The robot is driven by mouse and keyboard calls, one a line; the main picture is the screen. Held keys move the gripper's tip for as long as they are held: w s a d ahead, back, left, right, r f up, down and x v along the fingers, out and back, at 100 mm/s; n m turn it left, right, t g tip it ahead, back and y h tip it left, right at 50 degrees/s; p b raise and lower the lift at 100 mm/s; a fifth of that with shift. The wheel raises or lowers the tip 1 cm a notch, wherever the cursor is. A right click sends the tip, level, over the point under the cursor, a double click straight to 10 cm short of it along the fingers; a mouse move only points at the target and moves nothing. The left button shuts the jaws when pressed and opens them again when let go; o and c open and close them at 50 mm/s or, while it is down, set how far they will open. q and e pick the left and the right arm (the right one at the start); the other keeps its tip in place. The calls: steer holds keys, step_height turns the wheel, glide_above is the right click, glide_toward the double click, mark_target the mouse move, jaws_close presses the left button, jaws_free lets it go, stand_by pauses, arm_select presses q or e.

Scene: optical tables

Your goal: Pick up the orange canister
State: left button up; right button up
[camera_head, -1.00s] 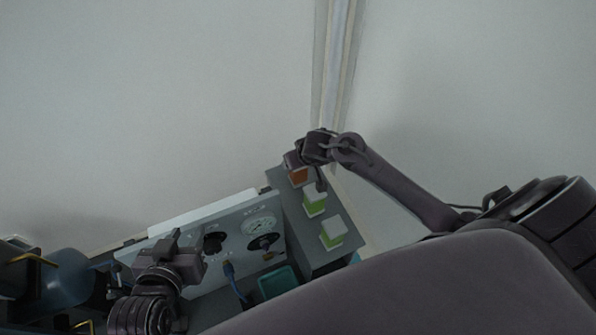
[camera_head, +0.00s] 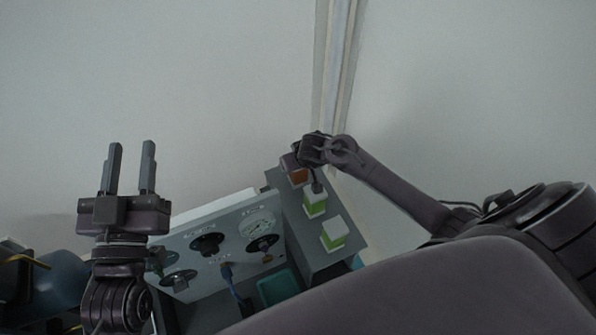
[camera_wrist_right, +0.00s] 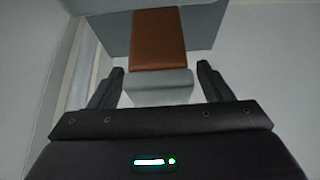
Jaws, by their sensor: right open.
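The orange canister (camera_head: 299,177) stands at the far end of a grey shelf top, partly hidden by my right gripper in the head view. In the right wrist view the canister (camera_wrist_right: 158,42) shows an orange body and a grey end (camera_wrist_right: 160,86). My right gripper (camera_wrist_right: 160,78) is open, with one finger on each side of the grey end; I see gaps between the fingers and the canister. In the head view my right gripper (camera_head: 303,166) is at the canister. My left gripper (camera_head: 131,150) is open and empty, fingers pointing up the picture, left of the panel.
Two green-and-white canisters (camera_head: 314,203) (camera_head: 333,234) stand on the same grey shelf top (camera_head: 292,215), nearer than the orange one. A white panel (camera_head: 222,227) with gauges and black knobs is left of them. A teal bin (camera_head: 277,288) sits below.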

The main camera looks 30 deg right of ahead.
steer(key=shift+c, duration=0.2)
steer(key=c, duration=1.1)
steer(key=shift+c, duration=0.2)
